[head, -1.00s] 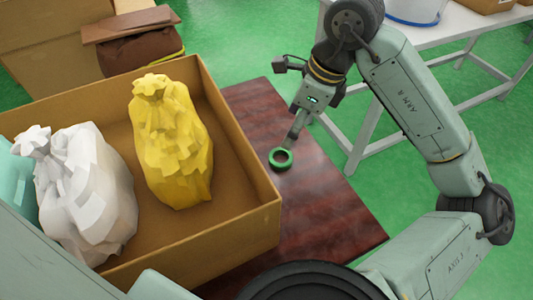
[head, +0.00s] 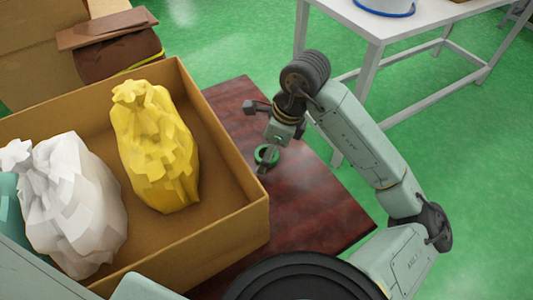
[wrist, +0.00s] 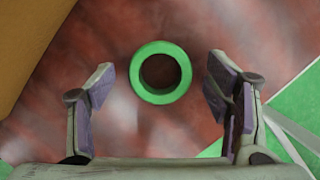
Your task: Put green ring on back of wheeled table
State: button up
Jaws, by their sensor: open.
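The green ring (head: 266,155) lies flat on a dark red-brown wooden top (head: 322,207), right of a cardboard box. In the head view my gripper (head: 262,169) is at the ring and partly covers it. In the wrist view the ring (wrist: 160,72) sits between and slightly beyond the fingertips of my gripper (wrist: 158,80). The two purple-padded fingers are spread apart and clear of the ring on both sides. I cannot tell which table the task calls the wheeled table; no wheels show.
The open cardboard box (head: 222,236) holds a yellow bag (head: 155,150) and a white bag (head: 70,205). A brown sack (head: 118,61) stands behind it. A white table (head: 375,18) with a white, blue-rimmed container (head: 386,5) stands at the upper right. Green floor lies between.

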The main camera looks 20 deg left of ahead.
jog(key=shift+c, duration=0.3)
jog(key=c, duration=1.2)
jog(key=shift+r, duration=0.5)
notch_tip(320, 180, up, 2)
jog(key=shift+w+r, duration=0.1)
jog(key=s+d+b, duration=0.1)
jog(key=s+d, duration=0.2)
jog(key=s+d+b, duration=0.1)
jog(key=s+d, duration=0.1)
jog(key=s, duration=0.2)
jog(key=s+d+r+b, duration=0.1)
jog(key=s+d+b, duration=0.1)
jog(key=s+d, duration=0.1)
jog(key=shift+s+d, duration=0.35)
jog(key=shift+s, duration=0.15)
jog(key=s+b, duration=0.1)
jog(key=d+b, duration=0.1)
jog(key=b, duration=0.1)
jog(key=shift+s+d+r, duration=0.1)
jog(key=shift+s+r, duration=0.2)
jog(key=shift+s, duration=0.05)
